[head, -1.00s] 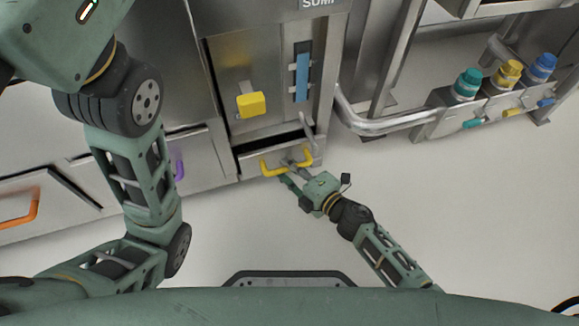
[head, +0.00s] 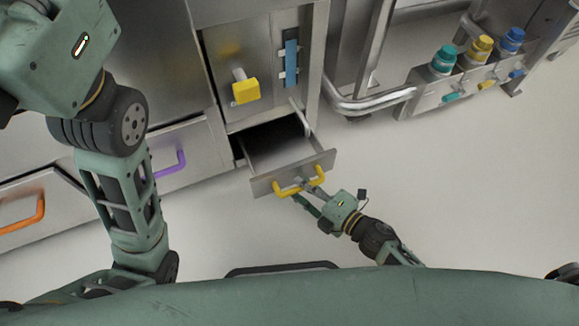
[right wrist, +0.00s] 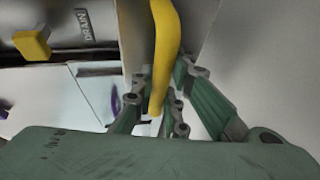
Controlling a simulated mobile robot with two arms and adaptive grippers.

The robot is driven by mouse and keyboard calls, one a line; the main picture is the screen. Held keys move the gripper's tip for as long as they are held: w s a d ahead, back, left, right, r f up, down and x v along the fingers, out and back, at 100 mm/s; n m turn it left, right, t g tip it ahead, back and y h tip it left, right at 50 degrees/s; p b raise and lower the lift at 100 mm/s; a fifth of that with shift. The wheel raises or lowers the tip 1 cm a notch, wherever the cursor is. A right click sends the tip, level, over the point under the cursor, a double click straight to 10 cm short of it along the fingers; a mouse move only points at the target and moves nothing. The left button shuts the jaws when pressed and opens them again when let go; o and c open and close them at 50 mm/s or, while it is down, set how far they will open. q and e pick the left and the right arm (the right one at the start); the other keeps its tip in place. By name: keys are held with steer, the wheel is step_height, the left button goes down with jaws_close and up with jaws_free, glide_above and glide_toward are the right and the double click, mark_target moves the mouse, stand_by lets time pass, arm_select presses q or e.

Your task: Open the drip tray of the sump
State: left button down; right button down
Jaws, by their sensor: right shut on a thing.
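The drip tray (head: 262,187) of the sump is a metal drawer, pulled well out of the cabinet in the head view, with its open inside showing. Its front carries a yellow handle (head: 287,189). My right gripper (head: 307,192) is shut on this handle. In the right wrist view the yellow handle (right wrist: 164,50) runs down between the fingers of my right gripper (right wrist: 160,100). My left arm stands at the left of the head view, and its gripper is out of view.
A yellow knob (head: 245,91) and a blue lever (head: 291,62) sit on the cabinet above the tray. Drawers with purple (head: 172,166) and orange (head: 25,215) handles are at left. A metal rail (head: 370,103) is at right. The floor at right is clear.

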steer(key=s+d, duration=0.2)
steer(key=s, duration=0.4)
steer(key=shift+p, duration=0.45)
steer(key=c, duration=1.7)
jaws_free()
steer(key=shift+c, duration=0.2)
steer(key=v, duration=1.2)
